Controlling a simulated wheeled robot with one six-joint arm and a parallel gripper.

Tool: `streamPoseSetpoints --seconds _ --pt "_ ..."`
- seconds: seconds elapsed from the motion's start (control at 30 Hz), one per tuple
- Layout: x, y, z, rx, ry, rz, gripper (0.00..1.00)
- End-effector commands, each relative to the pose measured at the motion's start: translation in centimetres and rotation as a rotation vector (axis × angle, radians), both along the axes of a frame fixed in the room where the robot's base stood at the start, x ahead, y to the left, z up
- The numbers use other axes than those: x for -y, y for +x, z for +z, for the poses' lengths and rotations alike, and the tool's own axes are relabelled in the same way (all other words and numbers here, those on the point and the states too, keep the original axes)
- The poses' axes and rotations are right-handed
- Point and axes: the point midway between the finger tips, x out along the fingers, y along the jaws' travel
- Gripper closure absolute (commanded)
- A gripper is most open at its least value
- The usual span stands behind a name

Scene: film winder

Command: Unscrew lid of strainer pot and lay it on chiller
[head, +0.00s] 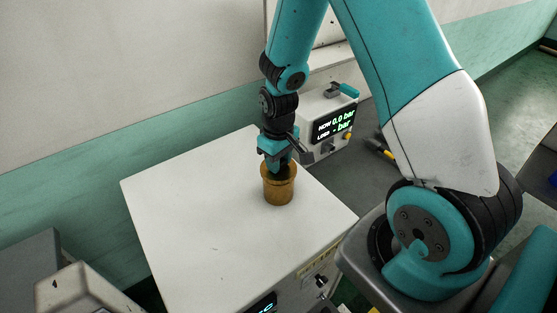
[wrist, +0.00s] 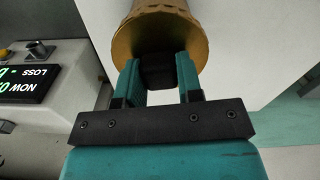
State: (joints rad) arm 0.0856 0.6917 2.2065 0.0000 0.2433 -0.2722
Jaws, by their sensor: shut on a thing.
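The brass-coloured strainer pot (head: 279,191) stands upright on the white top of a box-shaped unit (head: 205,215), near its right edge. The wrist view shows the pot's ribbed side and round rim (wrist: 160,14). My gripper (head: 278,163) points down onto the top of the pot. Its two teal fingers (wrist: 159,77) are shut on a black block, which looks like the knob of the lid (wrist: 157,68). The white-topped unit may be the chiller; no label is readable.
The left and front of the white top are clear. Grey equipment (head: 75,290) stands at lower left.

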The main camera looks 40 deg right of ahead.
Motion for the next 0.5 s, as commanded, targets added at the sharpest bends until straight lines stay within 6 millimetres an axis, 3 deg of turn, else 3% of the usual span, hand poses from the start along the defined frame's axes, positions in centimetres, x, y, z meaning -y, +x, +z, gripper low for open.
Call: streamPoseSetpoints --seconds 0.5 --pt "0.0 0.0 1.5 0.0 0.0 0.0 0.95"
